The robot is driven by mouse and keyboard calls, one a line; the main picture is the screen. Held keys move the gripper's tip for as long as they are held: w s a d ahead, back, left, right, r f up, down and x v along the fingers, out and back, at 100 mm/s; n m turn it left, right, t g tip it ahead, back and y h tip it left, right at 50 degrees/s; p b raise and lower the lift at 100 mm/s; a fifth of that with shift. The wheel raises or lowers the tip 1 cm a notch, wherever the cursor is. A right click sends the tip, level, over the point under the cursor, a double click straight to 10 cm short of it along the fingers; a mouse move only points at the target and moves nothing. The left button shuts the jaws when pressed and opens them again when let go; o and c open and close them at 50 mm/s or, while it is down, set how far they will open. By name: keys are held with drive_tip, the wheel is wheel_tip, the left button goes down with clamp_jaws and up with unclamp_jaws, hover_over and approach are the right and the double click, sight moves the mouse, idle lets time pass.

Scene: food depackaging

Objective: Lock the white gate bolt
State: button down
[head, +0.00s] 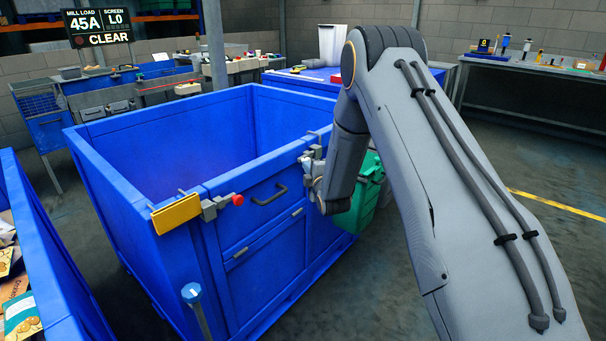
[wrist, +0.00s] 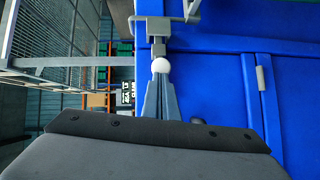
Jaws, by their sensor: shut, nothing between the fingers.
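The white gate bolt has a round white knob (wrist: 161,65) on grey metal hardware (wrist: 158,28) fixed to the blue bin. My gripper (wrist: 160,82) is shut and empty. Its fingertips point at the white knob and sit right against or just short of it; I cannot tell if they touch. In the head view my gripper is at the right part of the bin's front wall, by grey bolt hardware (head: 311,154). My wrist hides much of that spot, and the white knob cannot be made out there.
The blue bin (head: 282,236) has a front gate with a dark handle (head: 269,195). A red-knobbed bolt (head: 237,200) and yellow plate (head: 177,213) are at its left corner. A green bin (head: 364,195) stands close behind my wrist. Open floor lies to the right.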

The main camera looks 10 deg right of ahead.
drive_tip(key=s+a+r, duration=0.1)
drive_tip(key=s, duration=1.2)
drive_tip(key=shift+a+r, duration=0.2)
drive_tip(key=shift+r, duration=0.15)
drive_tip(key=s+d+r+m+g+h, duration=0.1)
drive_tip(key=s+m+g, duration=0.7)
drive_tip(key=s, duration=1.1)
drive_tip(key=s+d+r+m+g, duration=0.1)
drive_tip(key=s+m+g, duration=0.7)
drive_tip(key=s, duration=1.1)
drive_tip(key=shift+d+m+g+h, duration=0.3)
drive_tip(key=shift+d+m+h, duration=0.1)
drive_tip(key=shift+d+m, duration=0.55)
